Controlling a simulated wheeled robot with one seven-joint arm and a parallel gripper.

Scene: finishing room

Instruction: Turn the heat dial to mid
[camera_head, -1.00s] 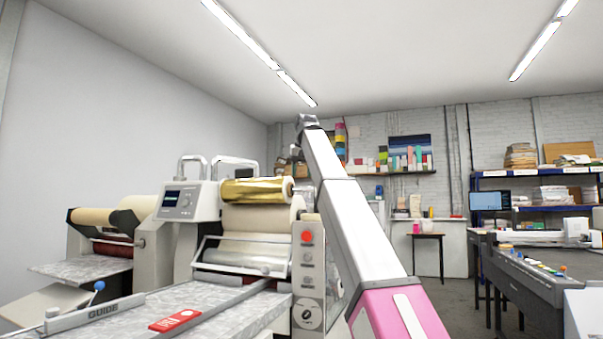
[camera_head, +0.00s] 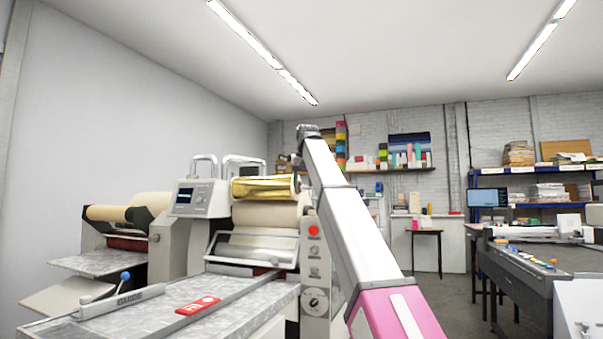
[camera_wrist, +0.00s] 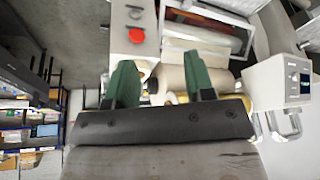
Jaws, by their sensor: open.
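A pale control panel on the side of the laminating machine (camera_head: 265,248) carries a red button (camera_head: 313,231), two small controls below it, and a round dial with a pale scale (camera_head: 316,300) at the bottom. I take this dial to be the heat dial; its pointer setting is too small to read. In the wrist view the red button (camera_wrist: 136,35) shows beyond the fingers, and the dial cannot be made out. My gripper (camera_wrist: 163,82) has its two green fingers apart with nothing between them. In the head view the far end of my arm is high, above the panel, and the fingers cannot be made out.
A feed table (camera_head: 150,320) with a guide bar and a red tag (camera_head: 198,305) juts from the machine. A gold roll (camera_head: 265,188) and a display console (camera_head: 203,197) sit on top. A dark flatbed table (camera_head: 530,280) stands at right, with open floor between.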

